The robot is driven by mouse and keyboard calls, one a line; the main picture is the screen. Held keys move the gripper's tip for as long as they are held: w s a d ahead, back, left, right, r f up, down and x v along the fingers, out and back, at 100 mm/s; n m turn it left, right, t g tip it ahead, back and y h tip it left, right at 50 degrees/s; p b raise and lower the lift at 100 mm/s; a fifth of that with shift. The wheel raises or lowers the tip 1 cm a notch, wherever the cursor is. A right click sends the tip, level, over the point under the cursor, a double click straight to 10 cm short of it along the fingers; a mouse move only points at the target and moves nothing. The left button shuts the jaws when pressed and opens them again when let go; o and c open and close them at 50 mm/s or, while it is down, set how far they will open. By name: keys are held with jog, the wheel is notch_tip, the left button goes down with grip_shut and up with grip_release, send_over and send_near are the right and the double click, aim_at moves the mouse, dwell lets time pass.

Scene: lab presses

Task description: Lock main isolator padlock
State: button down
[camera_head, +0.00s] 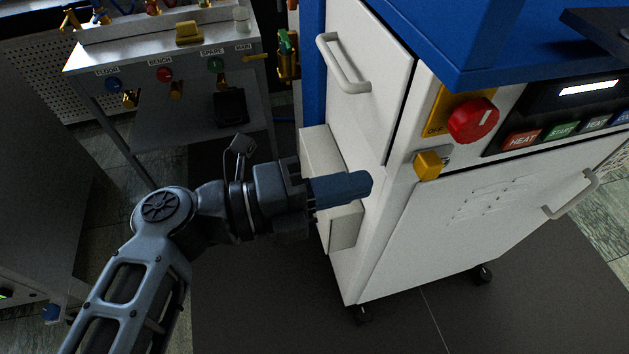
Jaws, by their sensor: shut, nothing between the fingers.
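The main isolator is a red rotary knob (473,121) on a yellow plate marked OFF, on the front of the white press cabinet (480,220). A brass-yellow padlock (428,166) sits at a small metal hasp just below and left of the knob. Its shackle is too small to tell whether it is closed. My gripper (362,185) is shut and empty, its blue-grey fingers pointing right. In the picture its tips are left of the padlock and slightly lower, apart from it, in front of the cabinet's left side.
A white handle (344,64) juts from the cabinet's side door, and a box-like part (345,226) shows beneath my gripper. HEAT and START buttons (542,134) are right of the isolator.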

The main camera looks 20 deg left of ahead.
aim_at(422, 171)
jog(key=p+x, duration=0.1)
jog(key=x, duration=0.5)
jog(key=shift+w+d, duration=0.2)
jog(key=shift+d, duration=0.05)
jog(key=shift+p+x, duration=0.55)
jog(key=shift+x, duration=1.75)
jog(key=shift+d, duration=0.1)
jog(key=shift+s+r, duration=0.1)
